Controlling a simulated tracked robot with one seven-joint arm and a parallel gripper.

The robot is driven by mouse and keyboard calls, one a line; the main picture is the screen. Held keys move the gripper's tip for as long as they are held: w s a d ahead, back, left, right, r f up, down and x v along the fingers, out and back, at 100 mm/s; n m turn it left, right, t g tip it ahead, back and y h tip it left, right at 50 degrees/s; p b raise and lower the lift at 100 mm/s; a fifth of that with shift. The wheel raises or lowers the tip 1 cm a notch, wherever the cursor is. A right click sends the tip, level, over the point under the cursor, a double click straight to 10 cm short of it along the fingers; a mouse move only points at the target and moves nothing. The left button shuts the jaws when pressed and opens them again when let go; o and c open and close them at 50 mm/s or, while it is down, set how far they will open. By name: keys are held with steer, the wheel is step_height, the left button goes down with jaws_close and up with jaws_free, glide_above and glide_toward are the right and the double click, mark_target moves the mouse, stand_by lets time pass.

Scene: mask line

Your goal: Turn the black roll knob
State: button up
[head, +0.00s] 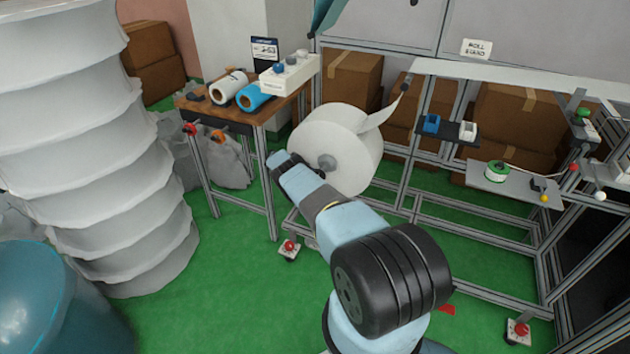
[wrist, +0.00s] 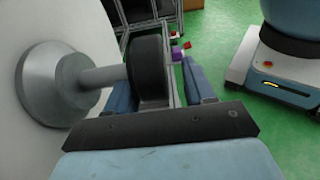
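The black roll knob (wrist: 148,70) sits at the end of a grey shaft (wrist: 103,76) that comes out of a grey hub (wrist: 48,84) on the large white roll (wrist: 22,150). In the head view the white roll (head: 348,140) and its hub (head: 326,162) show, but the knob is hidden by my gripper. My gripper (head: 280,161) is beside the roll's left face. In the wrist view the knob lies between the two blue fingers of my gripper (wrist: 156,62). A gap shows between the knob and the right finger; contact on the left cannot be told.
A wooden table (head: 255,115) with a blue roll (head: 252,97) and a white box (head: 290,74) stands behind left. A metal frame (head: 400,205) with small shelves is at right. Stacked white forms (head: 90,130) stand at left.

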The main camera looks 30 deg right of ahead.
mark_target(317, 172)
steer(key=shift+d+r, duration=0.15)
steer(key=shift+w+r, duration=0.1)
steer(key=shift+r, duration=1.25)
steer(key=shift+s+a+r, duration=0.2)
steer(key=shift+s+r, duration=0.25)
steer(key=shift+r, duration=0.15)
steer(key=shift+s+a+r, duration=0.2)
steer(key=shift+s+r, duration=0.25)
steer(key=shift+r, duration=0.15)
steer(key=s+a+r, duration=0.3)
steer(key=s+r, duration=0.4)
steer(key=s, duration=0.4)
steer(key=shift+s+a+r, duration=0.15)
steer(key=shift+s+r, duration=0.15)
steer(key=shift+s, duration=0.05)
